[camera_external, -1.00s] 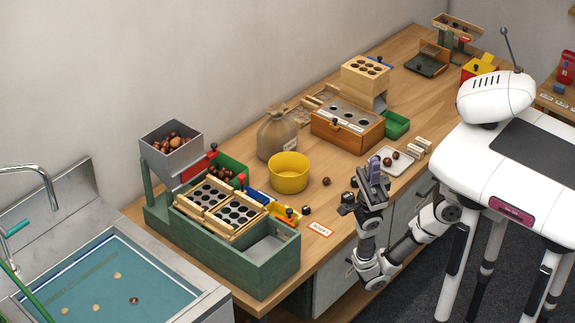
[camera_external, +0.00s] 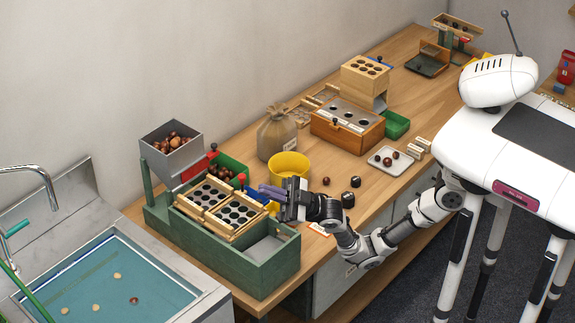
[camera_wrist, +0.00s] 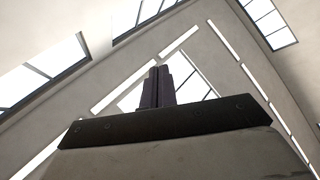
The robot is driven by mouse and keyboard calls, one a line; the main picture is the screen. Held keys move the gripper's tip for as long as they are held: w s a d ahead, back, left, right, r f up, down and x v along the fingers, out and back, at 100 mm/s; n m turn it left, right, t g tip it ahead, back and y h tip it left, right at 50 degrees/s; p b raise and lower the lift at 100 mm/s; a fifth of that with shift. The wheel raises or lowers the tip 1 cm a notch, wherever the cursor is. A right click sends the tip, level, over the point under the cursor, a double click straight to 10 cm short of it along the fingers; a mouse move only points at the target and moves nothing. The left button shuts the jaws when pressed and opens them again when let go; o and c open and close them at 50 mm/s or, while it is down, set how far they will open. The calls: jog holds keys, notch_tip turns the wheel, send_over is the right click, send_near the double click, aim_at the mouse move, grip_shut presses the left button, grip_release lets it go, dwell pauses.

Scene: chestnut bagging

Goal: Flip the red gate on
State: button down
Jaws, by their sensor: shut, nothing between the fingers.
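The red gate (camera_external: 194,168) is a red bar with a dark knob on the front right side of the grey hopper (camera_external: 172,152), which holds several chestnuts. My gripper (camera_external: 262,190) points left over the green sorting box, its purple fingers closed together and empty. It is to the right of and lower in the picture than the red gate, apart from it. In the wrist view my gripper (camera_wrist: 157,88) shows its fingers together against walls and windows; the gate is not in that view.
The green box (camera_external: 275,262) carries two wooden hole trays (camera_external: 236,216) below the hopper. A yellow bowl (camera_external: 290,165) stands just behind my gripper, with a brown sack (camera_external: 277,137) beyond. The sink (camera_external: 110,290) is at left.

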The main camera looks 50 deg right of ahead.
aim_at(216, 152)
jog(key=w+f+m+t+h+p, duration=0.2)
jog(key=w+f+h, duration=0.3)
jog(key=w+h, duration=0.3)
jog(key=w+f+m+t+h+p, duration=0.25)
jog(key=w+f+h, duration=0.3)
jog(key=w, duration=0.55)
jog(key=w+d+f+m+h+p, duration=0.1)
jog(key=w+d+f+h, duration=0.2)
jog(key=d+h, duration=0.3)
jog(key=w+d+f+m+h+p, duration=0.2)
jog(key=w+d+f+h, duration=0.1)
jog(key=w+d+h, duration=0.3)
jog(key=shift+d+g+h+p, duration=0.3)
jog(key=shift+d+g+h, duration=0.25)
jog(key=shift+h, duration=0.4)
jog(key=shift+d, duration=0.1)
